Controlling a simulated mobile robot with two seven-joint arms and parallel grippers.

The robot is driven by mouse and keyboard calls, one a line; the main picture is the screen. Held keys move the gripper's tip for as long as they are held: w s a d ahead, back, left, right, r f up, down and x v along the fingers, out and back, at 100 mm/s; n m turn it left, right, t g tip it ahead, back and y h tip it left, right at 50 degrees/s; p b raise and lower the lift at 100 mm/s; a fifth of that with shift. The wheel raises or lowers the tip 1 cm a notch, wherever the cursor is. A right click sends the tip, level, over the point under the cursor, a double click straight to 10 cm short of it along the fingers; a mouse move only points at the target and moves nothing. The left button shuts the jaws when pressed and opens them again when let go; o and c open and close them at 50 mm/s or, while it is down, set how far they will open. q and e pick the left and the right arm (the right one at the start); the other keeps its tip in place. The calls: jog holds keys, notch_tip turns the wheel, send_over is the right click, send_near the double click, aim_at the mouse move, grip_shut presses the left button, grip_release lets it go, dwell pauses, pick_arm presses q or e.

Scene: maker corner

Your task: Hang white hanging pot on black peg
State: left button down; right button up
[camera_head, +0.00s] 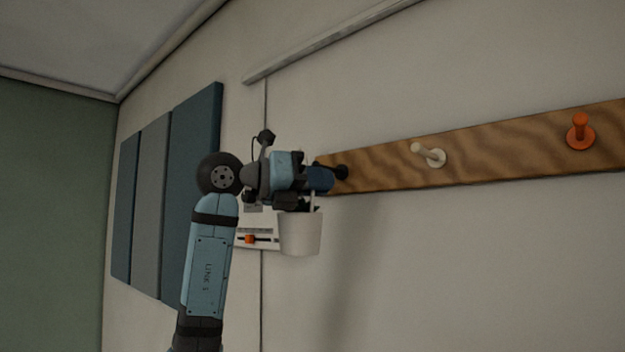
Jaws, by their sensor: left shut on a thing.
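The white hanging pot (300,234) hangs upright below my left gripper (316,190), in the middle of the head view. The gripper is shut on the pot's thin white hanger, of which a short part shows beneath the jaws. The black peg (341,172) sticks out near the left end of the wooden rail, just right of the gripper. The gripper hides part of the peg's surroundings and the top of the hanger. I cannot tell whether the hanger touches the peg. My right gripper is not in view.
The wooden rail (500,150) runs along the wall, with a white peg (428,154) and an orange peg (580,132) further right. Blue and grey wall panels (190,180) are at left. A small shelf with an orange item (250,239) is behind the arm. The wall below the rail is clear.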

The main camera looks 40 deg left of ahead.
pick_arm(q)
jog(key=w, duration=0.2)
jog(key=w+f, duration=0.1)
jog(key=w, duration=0.3)
jog(key=shift+w+d+f, duration=0.15)
jog(key=shift+d+f, duration=0.15)
dwell(0.4)
jog(key=shift+f, duration=0.2)
dwell(0.4)
jog(key=c, duration=1.2)
grip_release()
jog(key=shift+r, duration=0.1)
